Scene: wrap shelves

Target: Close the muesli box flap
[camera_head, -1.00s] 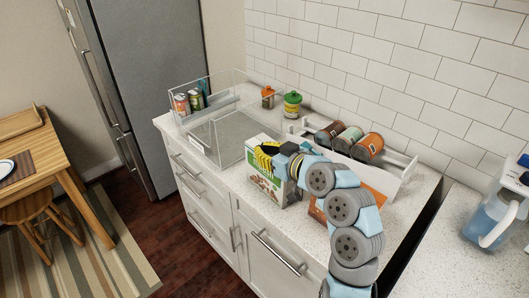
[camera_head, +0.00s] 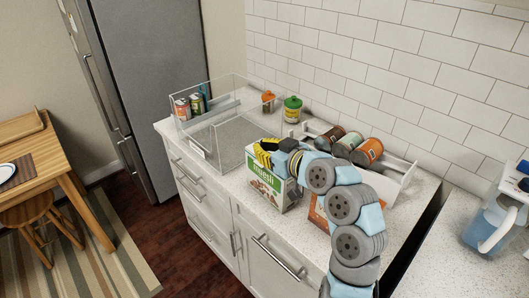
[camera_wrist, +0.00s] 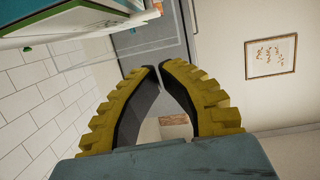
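The muesli box (camera_head: 264,184), green and white with "muesli" lettering on its front, stands upright on the counter. My gripper (camera_head: 262,152) is at the top of the box, with its yellow fingers over or just beside the upper edge. Whether it touches the box, and how the flap lies, is hidden by the gripper and too small to tell. In the wrist view my gripper (camera_wrist: 160,68) has its fingertips together with nothing seen between them. A white and green edged panel (camera_wrist: 75,18), which looks like part of the box, is at the upper left there.
A clear-walled bin (camera_head: 205,141) with cans stands left of the box. Orange-lidded (camera_head: 268,103) and green-lidded (camera_head: 292,110) jars stand behind. A white rack (camera_head: 392,182) with several jars lies to the right, near an orange-brown box (camera_head: 316,212). The counter's front edge is close to the box.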

